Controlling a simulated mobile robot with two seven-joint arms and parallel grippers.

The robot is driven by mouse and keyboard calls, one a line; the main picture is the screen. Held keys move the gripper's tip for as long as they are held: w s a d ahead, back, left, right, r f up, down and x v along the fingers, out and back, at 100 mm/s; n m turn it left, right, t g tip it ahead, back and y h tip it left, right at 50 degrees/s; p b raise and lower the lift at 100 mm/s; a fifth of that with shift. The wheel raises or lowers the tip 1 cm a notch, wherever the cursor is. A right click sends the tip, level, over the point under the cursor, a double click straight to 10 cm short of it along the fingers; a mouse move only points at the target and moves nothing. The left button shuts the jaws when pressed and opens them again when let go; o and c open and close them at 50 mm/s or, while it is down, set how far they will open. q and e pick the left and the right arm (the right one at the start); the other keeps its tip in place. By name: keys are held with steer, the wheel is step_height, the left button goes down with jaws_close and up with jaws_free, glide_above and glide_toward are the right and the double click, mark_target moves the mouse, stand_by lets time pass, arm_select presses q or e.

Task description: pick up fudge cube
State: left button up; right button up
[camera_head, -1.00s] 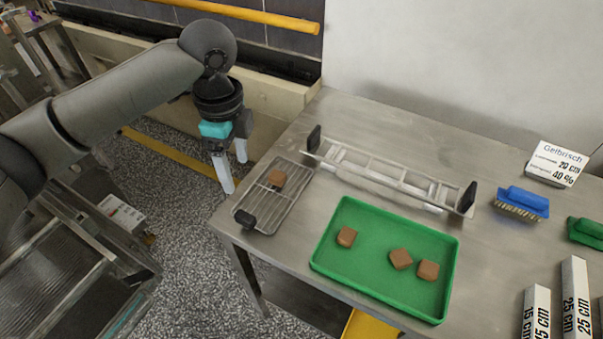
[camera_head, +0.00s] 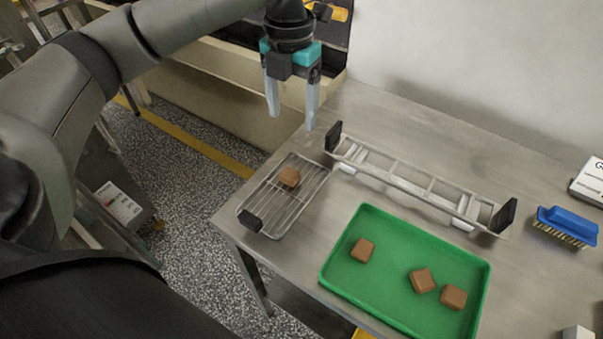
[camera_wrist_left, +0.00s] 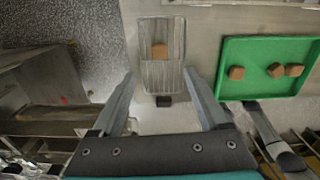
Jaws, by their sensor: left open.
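A brown fudge cube (camera_head: 289,177) sits on a small wire rack (camera_head: 303,202) at the table's left end. Three more fudge cubes lie in the green tray (camera_head: 340,283): one at its left (camera_head: 362,250) and two close together at its right (camera_head: 422,280), (camera_head: 453,297). My left gripper (camera_head: 292,119) is open and empty, above and behind the rack in the head view. In the left wrist view the cube on the rack (camera_wrist_left: 160,51) shows beyond and between the open fingers (camera_wrist_left: 158,82). My right gripper is not in view.
A long metal frame with black end handles (camera_head: 415,187) stands behind the tray. A blue brush (camera_head: 567,225) and a white sign (camera_head: 590,182) are at the right. The wall rises behind the table. Bare steel lies between rack and tray.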

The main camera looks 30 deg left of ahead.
arm_select(q)
steer(key=b, duration=0.2)
glide_above(290, 174)
steer(key=w, duration=0.1)
step_height(290, 174, down, 10)
steer(key=shift+r, duration=0.1)
steer(key=f+b, duration=0.1)
steer(key=f, duration=0.1)
steer(key=s+f, duration=0.1)
steer(key=f, duration=0.1)
steer(key=shift+f+b, duration=0.4)
steer(key=shift+f, duration=0.3)
steer(key=c, duration=1.1)
